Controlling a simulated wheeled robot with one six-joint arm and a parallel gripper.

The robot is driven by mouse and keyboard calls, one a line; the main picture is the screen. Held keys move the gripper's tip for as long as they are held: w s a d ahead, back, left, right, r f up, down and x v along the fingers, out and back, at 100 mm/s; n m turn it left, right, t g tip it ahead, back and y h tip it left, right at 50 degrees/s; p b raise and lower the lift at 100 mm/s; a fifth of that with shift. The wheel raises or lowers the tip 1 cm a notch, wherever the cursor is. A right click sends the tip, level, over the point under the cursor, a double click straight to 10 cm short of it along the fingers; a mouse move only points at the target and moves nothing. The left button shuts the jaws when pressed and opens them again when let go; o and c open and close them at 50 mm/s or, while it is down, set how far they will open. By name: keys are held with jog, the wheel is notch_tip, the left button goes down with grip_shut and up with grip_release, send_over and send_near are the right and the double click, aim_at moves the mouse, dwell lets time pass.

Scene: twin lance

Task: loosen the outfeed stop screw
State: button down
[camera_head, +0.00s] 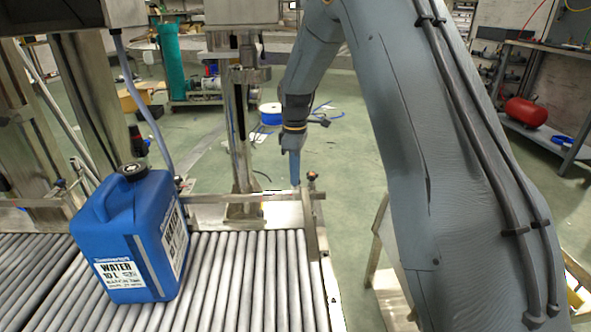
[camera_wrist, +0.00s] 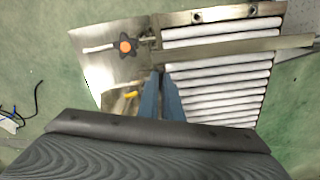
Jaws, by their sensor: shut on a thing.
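The outfeed stop screw appears as a black star knob with an orange centre (camera_wrist: 125,46) in the wrist view, beside the end of the metal stop bar (camera_wrist: 235,52). In the head view the knob (camera_head: 312,177) sits at the conveyor's far right corner. My gripper (camera_head: 296,182) points down just left of the knob there. In the wrist view the blue fingers of my gripper (camera_wrist: 160,74) come close together below and right of the knob, apart from it in the picture. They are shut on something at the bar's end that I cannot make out.
A blue water canister (camera_head: 125,235) stands on the roller conveyor (camera_head: 235,275) at the left. A metal post (camera_head: 238,130) rises behind the rollers. A small yellow part (camera_wrist: 132,95) lies left of my fingers. Open green floor (camera_head: 350,215) is right of the conveyor.

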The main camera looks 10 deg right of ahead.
jog(key=m+p, duration=0.1)
jog(key=p, duration=0.1)
jog(key=m+p, duration=0.2)
jog(key=shift+s+r+m, duration=0.1)
jog(key=shift+r+m, duration=0.1)
jog(key=shift+m, duration=0.1)
jog(key=m+p, duration=0.2)
jog(key=shift+m, duration=0.4)
jog(key=m+p, duration=0.3)
jog(key=m, duration=0.3)
jog(key=shift+f, duration=0.15)
jog(key=shift+p, duration=0.3)
jog(key=c, duration=1.9)
grip_release()
jog(key=shift+c, duration=0.2)
